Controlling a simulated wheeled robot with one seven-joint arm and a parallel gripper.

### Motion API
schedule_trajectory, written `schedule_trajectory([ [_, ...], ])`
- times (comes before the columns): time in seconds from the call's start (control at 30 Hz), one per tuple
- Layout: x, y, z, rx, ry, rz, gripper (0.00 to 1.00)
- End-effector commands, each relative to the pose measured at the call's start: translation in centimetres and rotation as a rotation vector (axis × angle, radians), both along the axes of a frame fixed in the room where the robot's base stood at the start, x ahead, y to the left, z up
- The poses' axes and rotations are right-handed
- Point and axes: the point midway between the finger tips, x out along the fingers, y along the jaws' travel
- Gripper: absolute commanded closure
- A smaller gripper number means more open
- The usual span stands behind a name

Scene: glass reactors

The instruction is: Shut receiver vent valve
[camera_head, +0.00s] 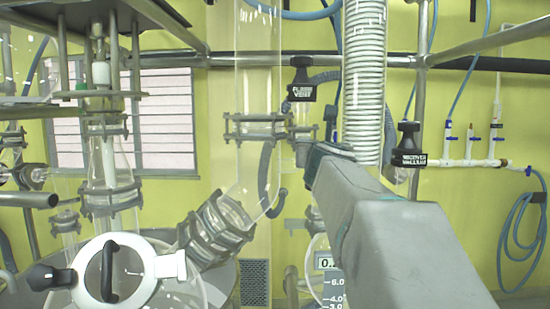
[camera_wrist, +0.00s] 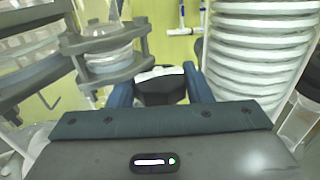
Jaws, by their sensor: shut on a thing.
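My gripper (camera_wrist: 160,82) has its two blue fingers on either side of a black valve handle (camera_wrist: 162,90) with a white-edged top, and is shut on it. The handle's label cannot be read in the wrist view. In the head view my gripper (camera_head: 326,151) reaches to the glass column's clamp and hides the handle. Two other black labelled valve handles show: the flask vent handle (camera_head: 301,91) above my gripper and the receiver vacuum handle (camera_head: 409,157) to its right.
A white ribbed hose (camera_head: 364,80) hangs close to the right of my gripper. The glass column with its metal clamp (camera_head: 253,125) stands close to the left. A round vessel lid with a black handle (camera_head: 108,270) is at the lower left. Blue tubing (camera_head: 515,235) hangs on the right wall.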

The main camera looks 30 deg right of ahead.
Motion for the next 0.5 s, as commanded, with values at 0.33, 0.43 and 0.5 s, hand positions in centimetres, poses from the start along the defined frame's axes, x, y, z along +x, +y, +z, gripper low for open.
schedule_trajectory([
  [0.33, 0.15, 0.07, -0.27, -0.002, 0.0, -0.228, 0.75],
  [0.43, 0.1, 0.07, -0.17, -0.002, 0.0, -0.296, 0.75],
  [0.5, 0.16, 0.06, -0.14, -0.002, 0.0, -0.345, 0.75],
])
